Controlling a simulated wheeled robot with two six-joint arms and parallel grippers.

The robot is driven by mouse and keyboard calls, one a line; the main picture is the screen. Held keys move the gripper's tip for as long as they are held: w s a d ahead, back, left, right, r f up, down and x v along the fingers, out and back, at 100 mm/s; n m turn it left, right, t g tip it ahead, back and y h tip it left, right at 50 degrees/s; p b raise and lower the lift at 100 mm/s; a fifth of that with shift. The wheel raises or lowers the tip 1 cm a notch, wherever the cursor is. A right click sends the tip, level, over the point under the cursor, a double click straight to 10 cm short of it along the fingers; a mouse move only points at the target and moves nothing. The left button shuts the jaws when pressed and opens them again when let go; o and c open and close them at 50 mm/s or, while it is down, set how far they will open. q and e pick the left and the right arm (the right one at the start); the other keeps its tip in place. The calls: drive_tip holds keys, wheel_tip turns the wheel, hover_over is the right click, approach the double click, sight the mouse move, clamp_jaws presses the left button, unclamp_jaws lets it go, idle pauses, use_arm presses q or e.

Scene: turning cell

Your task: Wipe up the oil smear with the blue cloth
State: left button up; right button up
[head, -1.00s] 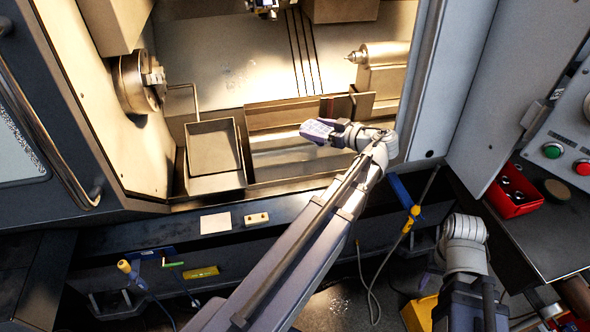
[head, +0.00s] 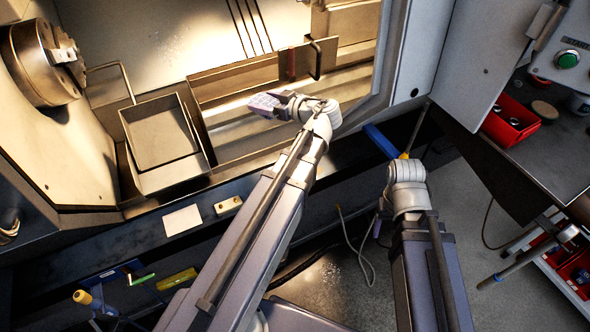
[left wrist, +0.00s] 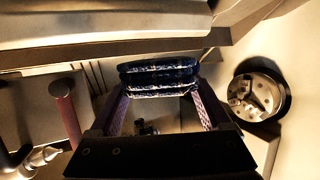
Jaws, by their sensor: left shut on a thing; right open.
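My left gripper (head: 268,104) is in the lathe's opening in the head view, to the right of the square metal tray. In the left wrist view (left wrist: 160,115) it is shut on the blue cloth (left wrist: 160,75), a dark blue folded bundle with pale flecks between the two fingers. I cannot make out the cloth in the head view. Faint pale blotches (head: 168,38) show on the machine's back sheet; I cannot tell whether they are the oil smear. My right arm is raised at centre right in the head view; its gripper is hidden.
The square tray (head: 198,165) stands left of my left gripper, below the chuck (head: 42,62); the chuck also shows in the left wrist view (left wrist: 258,95). A pale card (head: 183,220) and a small block (head: 228,205) lie on the front ledge. A red bin (head: 510,122) stands at right.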

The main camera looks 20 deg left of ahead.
use_arm(q)
drive_tip(key=w+d+f+m+t+h+b, duration=0.1)
drive_tip(key=d+f+b, duration=0.3)
drive_tip(key=f+b, duration=0.6)
drive_tip(key=w+d+f+m+t+h+b, duration=0.1)
drive_tip(key=d+f+m+t+b, duration=0.2)
drive_tip(key=f+b, duration=0.7)
drive_tip(key=shift+d+f+m+t+h, duration=0.3)
drive_tip(key=shift+d+f+t, duration=0.4)
drive_tip(key=shift+f, duration=0.55)
drive_tip(key=shift+w, duration=0.1)
drive_tip(key=shift+d+f+b, duration=0.1)
drive_tip(key=shift+b, duration=0.2)
